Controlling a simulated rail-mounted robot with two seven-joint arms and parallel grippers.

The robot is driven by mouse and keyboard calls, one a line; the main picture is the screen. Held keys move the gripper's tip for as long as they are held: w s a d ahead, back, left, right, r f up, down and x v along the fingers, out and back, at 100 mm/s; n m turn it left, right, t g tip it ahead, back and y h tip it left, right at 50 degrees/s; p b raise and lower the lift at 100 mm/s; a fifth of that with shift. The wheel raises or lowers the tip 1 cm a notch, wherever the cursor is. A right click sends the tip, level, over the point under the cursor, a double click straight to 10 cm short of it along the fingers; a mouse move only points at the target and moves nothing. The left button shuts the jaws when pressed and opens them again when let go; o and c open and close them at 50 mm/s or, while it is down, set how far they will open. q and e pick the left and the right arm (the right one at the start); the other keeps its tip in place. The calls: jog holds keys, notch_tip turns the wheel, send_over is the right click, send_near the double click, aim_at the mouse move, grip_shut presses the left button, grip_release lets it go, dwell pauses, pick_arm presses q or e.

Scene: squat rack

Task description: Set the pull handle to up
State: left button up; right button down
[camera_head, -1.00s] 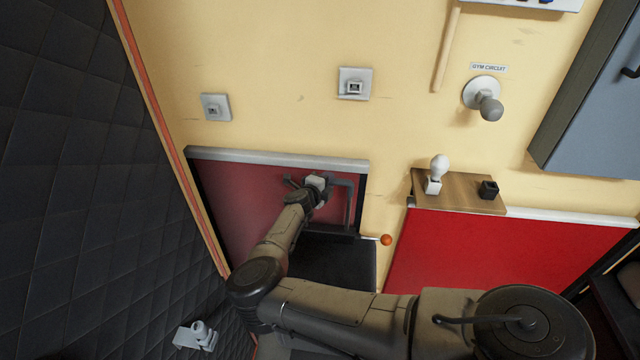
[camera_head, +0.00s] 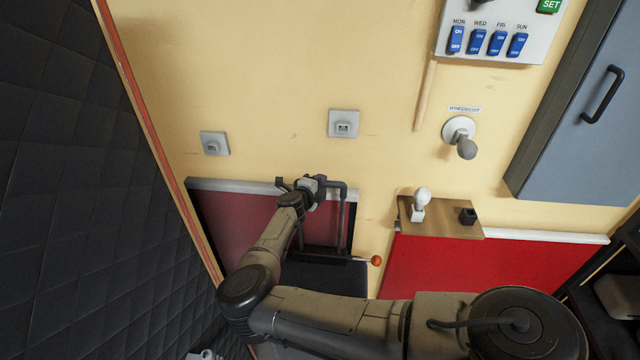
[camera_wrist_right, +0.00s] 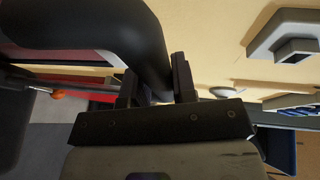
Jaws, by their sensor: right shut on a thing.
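The pull handle (camera_head: 344,218) is a dark, bent tube frame in front of the dark red panel at the left. Its top bar is about level with the panel's grey rim. My right gripper (camera_head: 318,186) is shut on the handle's top bar. In the right wrist view the handle (camera_wrist_right: 140,40) is a thick black curved tube running down between the two fingers (camera_wrist_right: 157,88). My own gripper hides part of the bar. My left gripper is not in view.
An orange-tipped lever (camera_head: 376,260) is beside the handle's foot. A wooden shelf (camera_head: 440,222) with a light bulb (camera_head: 422,195) is to the right. Wall sockets (camera_head: 343,123), a grey knob (camera_head: 466,148) and a blue-switch panel (camera_head: 487,42) are higher up. Dark padding (camera_head: 70,190) borders the left.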

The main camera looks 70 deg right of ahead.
jog(key=shift+r, duration=0.45)
jog(key=c, duration=1.3)
grip_release()
jog(key=o, duration=0.4)
jog(key=shift+f, duration=0.15)
jog(key=shift+w+a, duration=0.15)
jog(key=shift+a, duration=0.45)
jog(key=v, duration=1.2)
jog(key=shift+a, duration=0.3)
jog(key=shift+w, duration=0.1)
